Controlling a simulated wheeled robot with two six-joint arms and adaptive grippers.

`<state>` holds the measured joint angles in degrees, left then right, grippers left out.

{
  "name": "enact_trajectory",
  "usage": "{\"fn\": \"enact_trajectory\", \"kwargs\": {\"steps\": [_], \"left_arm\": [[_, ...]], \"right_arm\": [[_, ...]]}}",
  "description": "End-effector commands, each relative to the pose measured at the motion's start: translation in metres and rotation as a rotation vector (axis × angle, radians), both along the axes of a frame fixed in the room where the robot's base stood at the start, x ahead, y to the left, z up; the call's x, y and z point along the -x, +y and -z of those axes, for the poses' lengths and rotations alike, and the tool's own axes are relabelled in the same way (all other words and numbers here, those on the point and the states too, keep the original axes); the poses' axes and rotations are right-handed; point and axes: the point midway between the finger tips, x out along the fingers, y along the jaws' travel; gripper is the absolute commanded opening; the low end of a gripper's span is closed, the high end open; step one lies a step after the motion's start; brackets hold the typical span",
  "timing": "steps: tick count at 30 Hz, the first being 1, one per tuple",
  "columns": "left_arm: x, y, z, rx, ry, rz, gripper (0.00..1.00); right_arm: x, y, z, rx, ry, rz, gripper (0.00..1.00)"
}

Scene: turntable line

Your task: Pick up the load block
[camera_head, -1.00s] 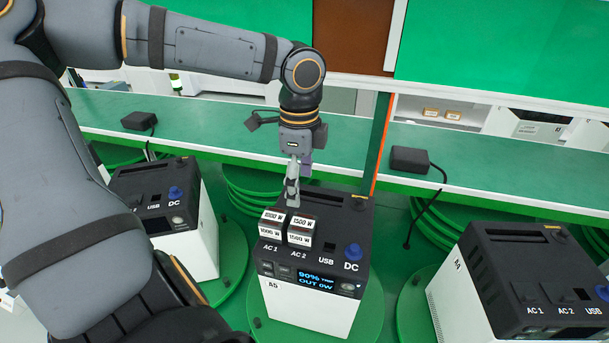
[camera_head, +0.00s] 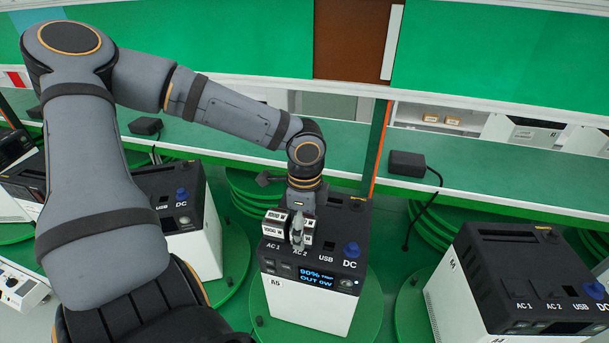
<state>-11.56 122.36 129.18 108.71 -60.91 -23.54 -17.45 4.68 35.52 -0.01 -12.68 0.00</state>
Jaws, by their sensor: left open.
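Two small white load blocks stand side by side on top of the power station marked A5 (camera_head: 311,303). The left block, labelled 1000 W (camera_head: 272,230), shows clearly at the AC 1 label. The right block (camera_head: 310,231), at AC 2, is mostly hidden by my left gripper (camera_head: 297,243); earlier its label read 1500 W. The left gripper is open and points down at the right block. I cannot tell whether its fingers touch or straddle that block. My right gripper is not in view.
A5 stands on a green round turntable (camera_head: 370,315), and its display reads 90%. Station A4 (camera_head: 465,305) stands at the right, another dark-topped station (camera_head: 205,237) at the left. A black adapter (camera_head: 407,164) with a cable lies on the green shelf behind.

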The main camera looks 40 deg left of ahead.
Motion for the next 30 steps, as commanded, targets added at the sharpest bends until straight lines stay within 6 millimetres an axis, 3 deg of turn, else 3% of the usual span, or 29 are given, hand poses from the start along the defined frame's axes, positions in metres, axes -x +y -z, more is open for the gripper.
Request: {"fn": "enact_trajectory", "kwargs": {"steps": [4, 21, 30], "left_arm": [[0.000, 0.000, 0.000, 0.000, -0.001, 0.000, 0.77], [0.000, 0.000, 0.000, 0.000, -0.001, -0.001, 0.00], [-0.001, 0.000, -0.002, -0.001, -0.002, -0.001, 0.00]], "right_arm": [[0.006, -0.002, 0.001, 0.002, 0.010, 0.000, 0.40], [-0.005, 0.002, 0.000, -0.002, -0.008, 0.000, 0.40], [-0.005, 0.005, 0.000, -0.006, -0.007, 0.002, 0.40]]}}
